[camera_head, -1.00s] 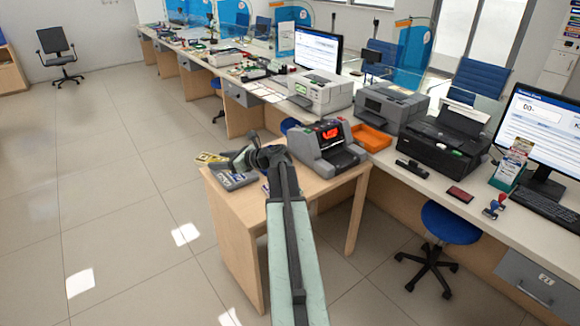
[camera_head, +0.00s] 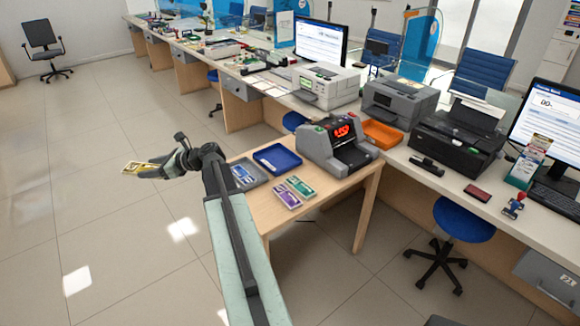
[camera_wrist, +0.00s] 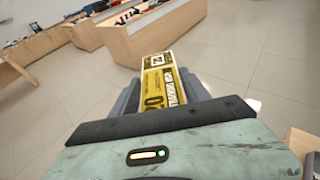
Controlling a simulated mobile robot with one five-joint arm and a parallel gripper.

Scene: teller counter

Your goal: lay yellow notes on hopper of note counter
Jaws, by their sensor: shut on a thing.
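The yellow notes (camera_head: 136,168) are a flat bundle between the jaws of my gripper (camera_head: 150,167), held out in the air to the left of the small wooden table. In the wrist view the yellow notes (camera_wrist: 162,85) stick out beyond the jaws, and my gripper (camera_wrist: 163,88) is shut on them. The note counter (camera_head: 337,146) is a grey machine with a red display, standing at the right back of the small table. Its hopper is hard to make out at this size. My gripper is well to the left of the note counter.
The small table (camera_head: 330,188) also bears a grey tray (camera_head: 249,174) with blue notes, a blue empty tray (camera_head: 277,159), green notes (camera_head: 300,187) and purple notes (camera_head: 286,196). An orange tray (camera_head: 382,134) and printers stand on the long counter behind.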

